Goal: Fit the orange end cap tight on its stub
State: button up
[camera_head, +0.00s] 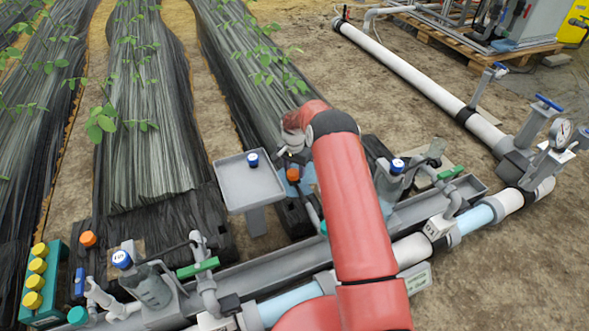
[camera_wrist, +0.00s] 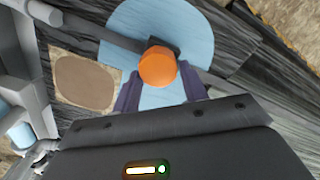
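An orange end cap (camera_wrist: 157,67) shows in the wrist view, round side toward the camera, with a dark fitting right behind it. My gripper (camera_wrist: 160,82) has its two dark fingers apart, one on each side of the cap's lower edge. I see a gap between fingers and cap, so it does not look gripped. In the head view an orange cap (camera_head: 293,174) sits just below my wrist, beside the black drip line; my fingers are hidden there. Another orange cap (camera_head: 87,239) sits at the far left. How tightly either cap sits cannot be told.
A grey tray (camera_head: 250,184) on a post holds a blue-topped cap (camera_head: 252,159) left of my arm. A teal rack (camera_head: 42,290) with several yellow caps stands at lower left. Valves and the grey channel (camera_head: 255,272) run below. A light blue disc (camera_wrist: 205,40) lies behind the cap.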

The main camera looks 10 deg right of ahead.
jog(key=shift+f, duration=0.35)
dwell(0.7)
jog(key=shift+c, duration=0.4)
jog(key=shift+c, duration=1.4)
jog(key=m, duration=0.3)
jog(key=shift+f, duration=0.1)
jog(key=shift+c, duration=0.6)
jog(key=shift+o, duration=1.2)
jog(key=shift+a, duration=0.15)
jog(key=c, duration=0.4)
jog(key=shift+m, duration=0.3)
jog(key=shift+c, duration=0.3)
